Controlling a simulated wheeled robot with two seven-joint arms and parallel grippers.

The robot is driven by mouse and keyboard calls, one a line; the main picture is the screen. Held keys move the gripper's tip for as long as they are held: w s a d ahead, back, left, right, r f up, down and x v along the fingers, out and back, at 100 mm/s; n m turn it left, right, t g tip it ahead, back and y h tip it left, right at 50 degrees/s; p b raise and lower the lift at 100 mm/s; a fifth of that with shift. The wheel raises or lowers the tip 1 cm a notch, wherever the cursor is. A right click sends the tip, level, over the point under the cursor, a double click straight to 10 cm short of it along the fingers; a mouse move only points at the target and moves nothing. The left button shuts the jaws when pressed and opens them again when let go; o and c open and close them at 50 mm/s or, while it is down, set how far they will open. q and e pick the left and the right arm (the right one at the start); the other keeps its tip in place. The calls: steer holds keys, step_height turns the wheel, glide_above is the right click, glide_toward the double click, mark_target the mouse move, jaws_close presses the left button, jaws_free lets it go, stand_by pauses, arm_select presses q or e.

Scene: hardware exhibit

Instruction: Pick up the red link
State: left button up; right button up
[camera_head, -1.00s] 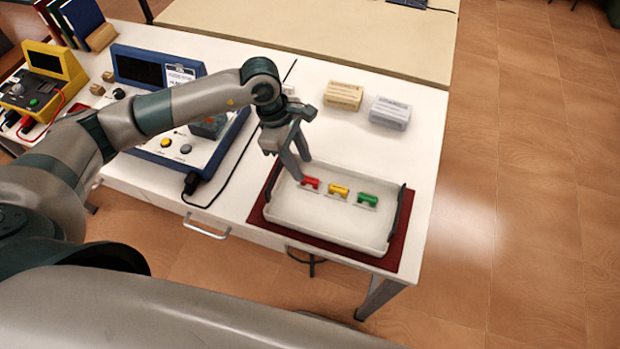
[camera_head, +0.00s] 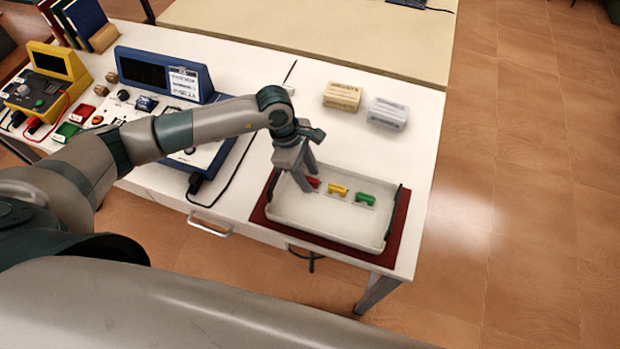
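The red link (camera_head: 314,182) lies at the left of a row in the white tray (camera_head: 318,223), partly hidden by my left gripper. A yellow link (camera_head: 338,191) and a green link (camera_head: 365,199) lie to its right. My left gripper (camera_head: 310,182) points down into the tray's back left part, with its fingers at the red link. The fingers look spread apart; whether they touch the link I cannot tell. My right gripper is not in view.
The tray stands on a dark red mat (camera_head: 397,240) near the table's front right edge. A tan box (camera_head: 342,96) and a grey-white box (camera_head: 387,112) stand behind it. A blue console (camera_head: 165,75) with a black cable is to the left.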

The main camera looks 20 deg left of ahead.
mark_target(311, 181)
arm_select(q)
jaws_close()
steer(key=shift+r, duration=0.1)
stand_by(0.3)
steer(key=shift+r+b, duration=0.45)
steer(key=shift+r, duration=0.05)
steer(key=r+b, duration=0.1)
steer(key=d+r+b, duration=0.1)
steer(key=r, duration=0.1)
steer(key=shift+s+r, duration=0.1)
steer(key=shift+s, duration=0.1)
steer(key=s+d+r+b, duration=0.4)
steer(key=d+r, duration=0.2)
steer(key=d, duration=0.3)
steer(key=shift+s+d+r, duration=0.2)
steer(key=shift+s+r, duration=0.15)
steer(key=shift+s, duration=0.05)
